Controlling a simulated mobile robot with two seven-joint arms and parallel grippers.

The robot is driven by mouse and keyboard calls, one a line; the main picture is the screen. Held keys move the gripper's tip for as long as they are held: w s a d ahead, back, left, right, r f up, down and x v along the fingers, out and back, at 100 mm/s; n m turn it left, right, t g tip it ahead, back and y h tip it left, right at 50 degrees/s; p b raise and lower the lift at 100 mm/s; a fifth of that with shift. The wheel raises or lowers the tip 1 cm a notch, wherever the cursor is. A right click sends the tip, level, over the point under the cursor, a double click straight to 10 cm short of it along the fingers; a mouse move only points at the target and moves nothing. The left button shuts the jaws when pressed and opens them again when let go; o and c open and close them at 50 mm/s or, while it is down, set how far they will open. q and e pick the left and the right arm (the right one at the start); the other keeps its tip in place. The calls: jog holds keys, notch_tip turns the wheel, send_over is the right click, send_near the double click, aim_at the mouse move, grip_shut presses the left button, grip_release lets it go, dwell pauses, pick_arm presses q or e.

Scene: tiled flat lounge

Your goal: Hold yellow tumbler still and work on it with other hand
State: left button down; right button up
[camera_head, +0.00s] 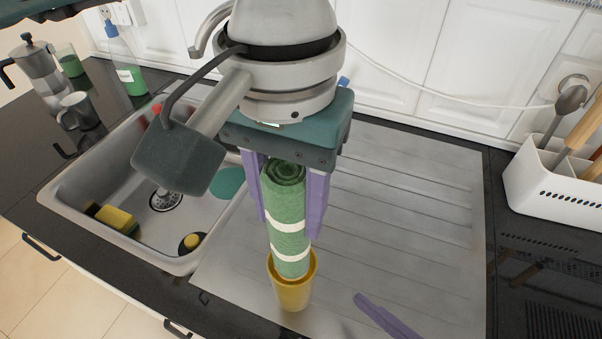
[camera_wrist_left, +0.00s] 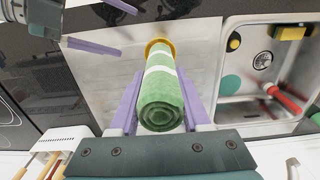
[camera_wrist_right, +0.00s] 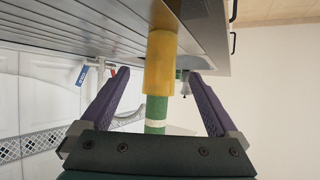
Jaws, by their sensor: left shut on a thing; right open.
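The yellow tumbler (camera_head: 292,291) stands upright on the ribbed metal drainboard. The lower end of a green rolled cloth (camera_head: 285,205) with white bands is inside it. My left gripper (camera_head: 289,229) is shut on the roll above the tumbler's rim; the left wrist view also shows the roll (camera_wrist_left: 160,107) between its fingers and the tumbler rim (camera_wrist_left: 160,43) beyond. My right gripper (camera_wrist_right: 157,76) is open and empty. In its wrist view the tumbler (camera_wrist_right: 160,62) lies ahead between the fingers. In the head view only a purple finger of it (camera_head: 385,315) shows, apart from the tumbler at its right.
A sink (camera_head: 75,190) with sponges (camera_head: 117,218) is left of the drainboard (camera_head: 420,210). A white utensil holder (camera_head: 545,185) stands at the right. A moka pot (camera_head: 40,68), a mug (camera_head: 78,110) and bottles stand at the back left.

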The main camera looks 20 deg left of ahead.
aim_at(305, 298)
pick_arm(q)
jog(key=shift+f, duration=0.2)
pick_arm(e)
jog(key=shift+a+f, duration=0.15)
jog(key=shift+f, duration=0.1)
pick_arm(q)
notch_tip(305, 298, down, 5)
jog(key=b, duration=0.5)
jog(key=shift+r, duration=0.15)
pick_arm(e)
jog(key=x, duration=0.8)
jog(key=shift+a, duration=0.1)
pick_arm(q)
jog(key=shift+f+b, duration=0.3)
pick_arm(e)
jog(key=shift+w+a+f, duration=0.25)
jog(key=shift+w+a, duration=0.15)
jog(key=shift+a, duration=0.1)
jog(key=c, duration=1.2)
pick_arm(q)
jog(key=shift+f, duration=0.1)
jog(key=shift+f, duration=1.3)
